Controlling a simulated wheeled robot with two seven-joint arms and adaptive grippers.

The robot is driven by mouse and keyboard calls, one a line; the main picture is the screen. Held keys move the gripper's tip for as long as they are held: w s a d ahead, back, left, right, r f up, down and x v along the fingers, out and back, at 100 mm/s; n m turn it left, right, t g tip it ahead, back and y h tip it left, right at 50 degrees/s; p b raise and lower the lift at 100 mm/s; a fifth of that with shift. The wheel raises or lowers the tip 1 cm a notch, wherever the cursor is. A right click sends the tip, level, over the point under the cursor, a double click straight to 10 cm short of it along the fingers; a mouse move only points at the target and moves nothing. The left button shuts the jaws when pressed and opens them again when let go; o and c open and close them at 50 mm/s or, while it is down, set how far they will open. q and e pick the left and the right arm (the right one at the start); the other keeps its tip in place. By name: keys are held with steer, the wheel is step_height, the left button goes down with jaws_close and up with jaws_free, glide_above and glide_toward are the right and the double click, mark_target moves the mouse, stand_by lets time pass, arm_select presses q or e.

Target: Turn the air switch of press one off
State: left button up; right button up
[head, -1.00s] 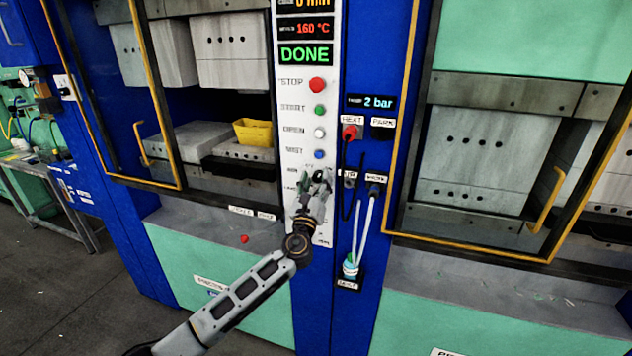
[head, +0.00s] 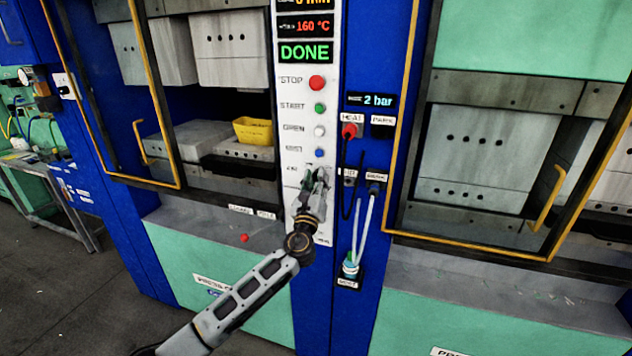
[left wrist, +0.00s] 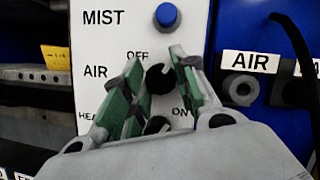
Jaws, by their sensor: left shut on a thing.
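The press's white control panel (head: 292,130) stands in the middle of the head view. My left gripper (head: 312,180) is at its lower part and hides the air switch there. In the left wrist view a black air switch knob (left wrist: 160,79) sits right of the word AIR, between the green-padded fingers of my left gripper (left wrist: 158,82). The gripper is shut on this knob. OFF is printed above it and ON to the lower right. The knob's exact pointing is partly hidden. My right gripper is not in view.
A second dark knob (left wrist: 157,125) sits just below, by the partly hidden HEAT label. The blue MIST button (left wrist: 167,15) is just above. An AIR socket (left wrist: 240,87) and a dark cable are to the right. A yellow container (head: 254,131) sits inside the left press.

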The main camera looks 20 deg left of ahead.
arm_select(q)
steer(key=n+g+y, duration=0.1)
steer(key=n, duration=0.3)
steer(key=n+g+y, duration=0.1)
steer(key=n, duration=0.4)
steer(key=n+g+y, duration=0.2)
steer(key=n, duration=0.2)
steer(key=shift+d+r+n, duration=0.1)
steer(key=shift+n, duration=0.3)
steer(key=o, duration=1)
steer(key=shift+v, duration=6)
steer(key=shift+w, duration=0.1)
